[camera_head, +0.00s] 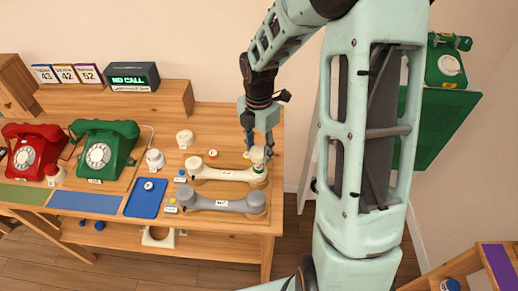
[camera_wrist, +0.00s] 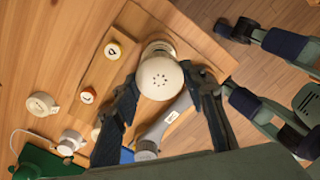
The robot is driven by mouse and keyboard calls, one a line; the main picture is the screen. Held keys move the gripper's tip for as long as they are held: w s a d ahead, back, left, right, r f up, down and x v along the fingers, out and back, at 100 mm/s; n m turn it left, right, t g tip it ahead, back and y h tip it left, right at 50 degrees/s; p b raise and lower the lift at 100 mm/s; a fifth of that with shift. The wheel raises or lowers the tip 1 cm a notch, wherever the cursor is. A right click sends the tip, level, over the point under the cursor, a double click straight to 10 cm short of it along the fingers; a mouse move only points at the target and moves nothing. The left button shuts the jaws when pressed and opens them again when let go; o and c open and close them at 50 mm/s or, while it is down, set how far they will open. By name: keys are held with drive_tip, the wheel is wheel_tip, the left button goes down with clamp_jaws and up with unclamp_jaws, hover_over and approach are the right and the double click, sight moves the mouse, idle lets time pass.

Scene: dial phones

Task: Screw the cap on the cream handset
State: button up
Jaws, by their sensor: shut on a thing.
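The cream handset (camera_head: 228,174) lies on the wooden table with a label on its middle. My gripper (camera_head: 257,155) points down at its right end. Its fingers are shut on a round cream cap (camera_wrist: 160,78) with small holes in its top. In the wrist view the cap sits between the two fingertips and looks level. In the head view it is over the right end of the handset. The cap hides what is below it, so I cannot tell whether it is seated on the thread.
A grey handset (camera_head: 222,204) lies just in front. A blue tray (camera_head: 146,198), a green phone (camera_head: 104,148) and a red phone (camera_head: 34,148) are farther left.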

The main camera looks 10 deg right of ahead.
sight(259, 167)
drive_tip(key=shift+f+b, duration=2.3)
drive_tip(key=shift+f, duration=0.45)
drive_tip(key=shift+r+p, duration=0.1)
drive_tip(key=shift+p, duration=0.45)
drive_tip(key=shift+f+b, duration=0.45)
drive_tip(key=shift+f, duration=0.3)
drive_tip(key=o, duration=0.9)
drive_tip(key=shift+o, duration=0.2)
wheel_tip(259, 167, up, 12)
drive_tip(key=shift+r, duration=0.1)
